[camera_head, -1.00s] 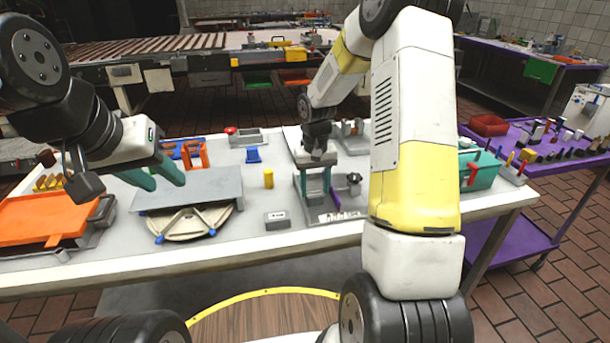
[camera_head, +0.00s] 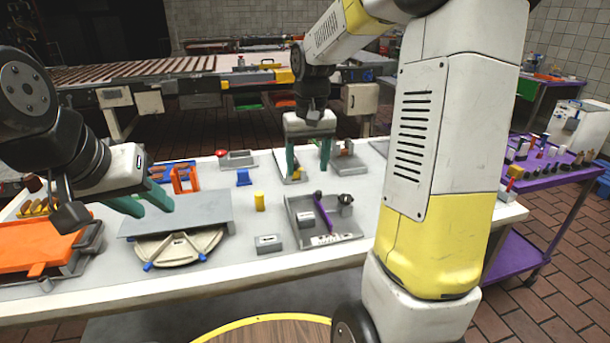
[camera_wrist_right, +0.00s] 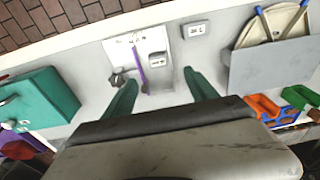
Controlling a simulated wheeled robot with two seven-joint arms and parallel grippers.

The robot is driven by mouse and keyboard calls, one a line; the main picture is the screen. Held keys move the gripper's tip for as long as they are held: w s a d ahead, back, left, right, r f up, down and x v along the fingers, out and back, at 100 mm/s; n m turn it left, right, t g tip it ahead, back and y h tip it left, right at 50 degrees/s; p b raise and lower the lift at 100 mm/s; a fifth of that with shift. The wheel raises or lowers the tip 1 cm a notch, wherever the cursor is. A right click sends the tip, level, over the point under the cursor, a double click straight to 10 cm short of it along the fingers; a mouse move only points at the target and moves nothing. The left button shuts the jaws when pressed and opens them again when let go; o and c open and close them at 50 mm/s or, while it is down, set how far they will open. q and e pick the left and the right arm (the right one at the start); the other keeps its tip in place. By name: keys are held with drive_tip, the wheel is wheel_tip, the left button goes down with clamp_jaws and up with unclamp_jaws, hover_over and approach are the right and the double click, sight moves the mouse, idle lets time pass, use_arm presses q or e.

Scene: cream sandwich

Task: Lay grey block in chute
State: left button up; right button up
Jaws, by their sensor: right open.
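A small grey block (camera_head: 306,218) with a pale label lies inside a shallow grey tray (camera_head: 346,238) that looks like the chute, left of its slanted purple bar (camera_head: 319,212). In the right wrist view the block (camera_wrist_right: 159,60) rests beside the bar (camera_wrist_right: 138,58). A second labelled grey block (camera_head: 268,243) sits on the table outside the tray, to its left. My right gripper (camera_head: 308,160) is open and empty, behind the tray and apart from the block. My left gripper (camera_head: 146,203) has its fingers apart at the left edge of a grey plate (camera_head: 190,213); I see nothing between them.
A round cream dish (camera_head: 180,248) with blue clips sits under the plate's front. A yellow cylinder (camera_head: 259,201) and a blue piece (camera_head: 243,177) stand left of the tray. An orange tray (camera_head: 40,247) is at far left. Bare table lies in front of the tray.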

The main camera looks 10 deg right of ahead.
drive_tip(key=s+a+r+t+y, duration=0.1)
drive_tip(key=s+r+t, duration=0.1)
drive_tip(key=s, duration=0.8)
drive_tip(key=s+r+t+y, duration=0.1)
drive_tip(key=s+r+t, duration=0.2)
drive_tip(key=s, duration=0.7)
wheel_tip(320, 180, up, 2)
drive_tip(key=shift+a+r, duration=0.1)
drive_tip(key=shift+a, duration=0.3)
